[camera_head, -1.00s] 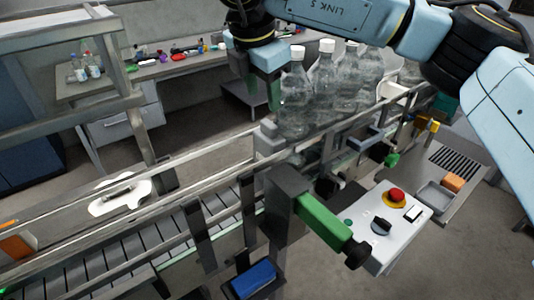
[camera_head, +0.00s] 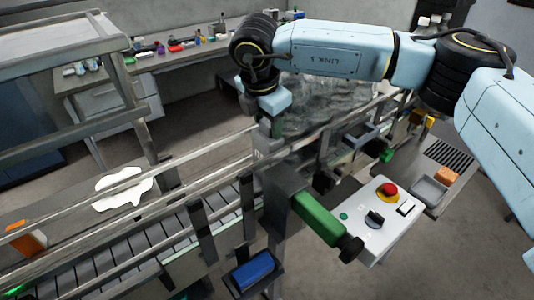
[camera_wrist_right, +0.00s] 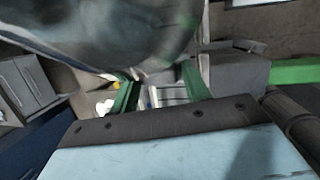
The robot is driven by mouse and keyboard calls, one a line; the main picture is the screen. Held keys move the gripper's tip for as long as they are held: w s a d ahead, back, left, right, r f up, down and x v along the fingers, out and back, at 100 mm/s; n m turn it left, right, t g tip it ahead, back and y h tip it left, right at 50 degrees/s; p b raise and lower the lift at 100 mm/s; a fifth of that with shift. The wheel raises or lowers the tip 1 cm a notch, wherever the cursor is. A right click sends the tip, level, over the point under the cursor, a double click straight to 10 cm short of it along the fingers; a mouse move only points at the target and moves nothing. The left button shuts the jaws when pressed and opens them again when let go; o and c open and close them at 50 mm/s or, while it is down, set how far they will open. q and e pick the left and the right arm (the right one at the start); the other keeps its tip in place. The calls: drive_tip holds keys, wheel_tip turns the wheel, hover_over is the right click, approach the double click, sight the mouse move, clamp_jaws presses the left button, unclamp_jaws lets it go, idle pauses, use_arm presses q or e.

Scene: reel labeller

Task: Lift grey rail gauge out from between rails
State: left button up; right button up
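The grey rail gauge (camera_head: 262,147) is a small grey block at the conveyor's guide rails, just left of the bottles in the head view. Much of it is hidden by my right gripper. My right gripper (camera_head: 274,128) points down from above, with its green fingers at the gauge's top. In the right wrist view the green fingers (camera_wrist_right: 160,92) stand apart, with light slat-like surfaces showing between them. I cannot tell whether they touch the gauge. My left gripper is not in view.
Clear bottles (camera_head: 325,98) stand on the conveyor, close right of my gripper and partly behind my arm. A dark post with a green cylinder (camera_head: 318,218) stands in front. A control box (camera_head: 385,215) with a red button is at right. Bare slats (camera_head: 120,245) lie left.

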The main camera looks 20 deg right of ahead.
clamp_jaws()
drive_tip(key=shift+r, duration=0.15)
